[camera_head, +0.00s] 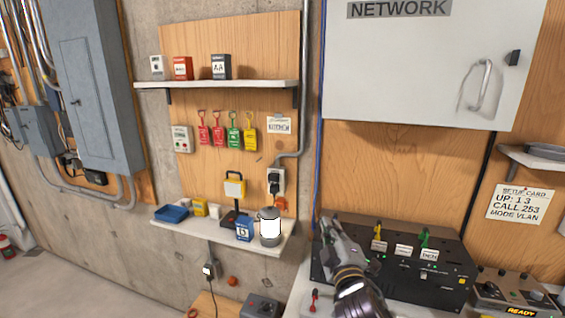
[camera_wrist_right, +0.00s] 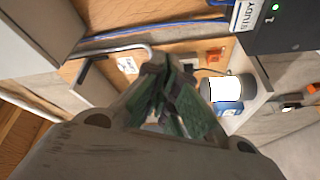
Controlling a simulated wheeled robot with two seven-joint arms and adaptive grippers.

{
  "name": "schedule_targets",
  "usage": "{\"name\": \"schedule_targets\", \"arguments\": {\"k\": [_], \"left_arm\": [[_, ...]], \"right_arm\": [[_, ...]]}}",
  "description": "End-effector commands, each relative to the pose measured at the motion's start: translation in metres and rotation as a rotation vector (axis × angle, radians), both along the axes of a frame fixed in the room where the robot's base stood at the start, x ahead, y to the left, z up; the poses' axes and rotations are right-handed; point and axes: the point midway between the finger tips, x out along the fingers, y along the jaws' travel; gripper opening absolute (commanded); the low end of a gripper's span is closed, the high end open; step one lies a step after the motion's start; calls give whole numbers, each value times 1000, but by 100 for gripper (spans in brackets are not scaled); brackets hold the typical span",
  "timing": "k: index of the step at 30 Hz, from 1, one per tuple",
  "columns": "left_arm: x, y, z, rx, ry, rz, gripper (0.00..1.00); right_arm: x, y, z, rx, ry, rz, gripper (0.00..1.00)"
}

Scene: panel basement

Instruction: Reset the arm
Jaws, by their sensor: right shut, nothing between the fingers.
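My right gripper (camera_head: 328,226) is in the lower middle of the head view, in front of the left end of a black panel box (camera_head: 392,268). It is shut and empty; its closed fingers also show in the right wrist view (camera_wrist_right: 168,70). The arm comes up from the bottom edge. My left arm and gripper do not show in either view. A white and grey lantern (camera_head: 270,227) stands on the lower shelf to the left of the gripper, apart from it.
The lower shelf (camera_head: 180,225) also holds a blue tray (camera_head: 171,214) and a blue box (camera_head: 244,228). Coloured tags hang above it. A white NETWORK cabinet (camera_head: 415,60) hangs above the black box. A console (camera_head: 515,296) stands at the lower right. Bare floor shows at lower left.

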Motion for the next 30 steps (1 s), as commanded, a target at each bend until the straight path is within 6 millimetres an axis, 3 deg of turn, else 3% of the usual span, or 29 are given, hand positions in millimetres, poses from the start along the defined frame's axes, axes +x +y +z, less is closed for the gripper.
{"name": "schedule_targets", "arguments": {"k": [1, 8, 14, 24, 30], "left_arm": [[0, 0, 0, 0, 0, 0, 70], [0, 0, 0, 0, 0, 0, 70], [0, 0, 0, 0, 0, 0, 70], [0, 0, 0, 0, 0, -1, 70], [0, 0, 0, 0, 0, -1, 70]], "right_arm": [[-3, -9, -18, 42, 58, -18, 0], [-26, -41, -92, 237, 312, -103, 0], [-60, -62, -156, 391, 534, -189, 0], [-145, -86, -248, 625, 900, -361, 0], [-195, -92, -282, 723, 1075, -454, 0]]}}
